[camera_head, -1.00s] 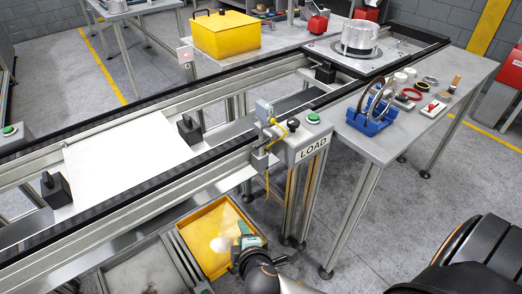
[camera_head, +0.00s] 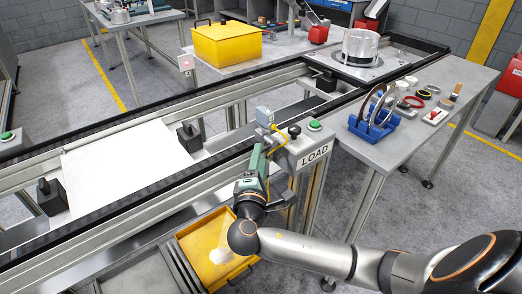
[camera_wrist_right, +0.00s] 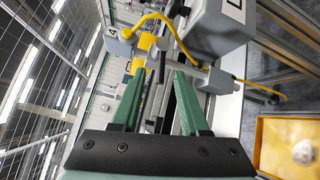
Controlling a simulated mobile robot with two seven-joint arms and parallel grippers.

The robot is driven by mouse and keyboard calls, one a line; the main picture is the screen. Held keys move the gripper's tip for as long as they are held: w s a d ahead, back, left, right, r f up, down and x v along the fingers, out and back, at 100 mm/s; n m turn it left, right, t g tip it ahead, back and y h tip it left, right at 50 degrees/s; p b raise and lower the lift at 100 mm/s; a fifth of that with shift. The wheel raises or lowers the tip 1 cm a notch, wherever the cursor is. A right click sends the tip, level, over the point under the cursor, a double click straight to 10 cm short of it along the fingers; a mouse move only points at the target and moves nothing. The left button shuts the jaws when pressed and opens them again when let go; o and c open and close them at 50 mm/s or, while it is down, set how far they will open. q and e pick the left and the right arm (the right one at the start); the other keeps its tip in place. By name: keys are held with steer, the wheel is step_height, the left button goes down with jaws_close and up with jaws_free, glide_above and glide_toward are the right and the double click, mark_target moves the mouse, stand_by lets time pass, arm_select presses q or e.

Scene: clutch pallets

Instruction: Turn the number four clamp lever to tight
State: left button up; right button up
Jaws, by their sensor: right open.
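No clamp lever marked four can be told for certain. A small white and red sign (camera_head: 185,63) stands behind the conveyor, its mark too small to read surely. My right gripper (camera_head: 259,153) is over the conveyor's near rail beside the LOAD box (camera_head: 313,152). In the right wrist view its green fingers (camera_wrist_right: 160,78) are apart, with grey and dark bracket parts showing beyond and between them. I cannot tell whether they touch anything. A grey sensor box (camera_wrist_right: 118,42) with a yellow cable is close by. My left gripper is out of view.
A black knob (camera_head: 294,131) and green button (camera_head: 315,125) top the LOAD box. A white plate (camera_head: 125,158) lies on the conveyor by black blocks. A yellow bin (camera_head: 192,249) is below. The side table (camera_head: 385,155) holds a blue rack (camera_head: 372,128) and small parts.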

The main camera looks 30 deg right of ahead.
steer(key=shift+x, duration=1.65)
jaws_close()
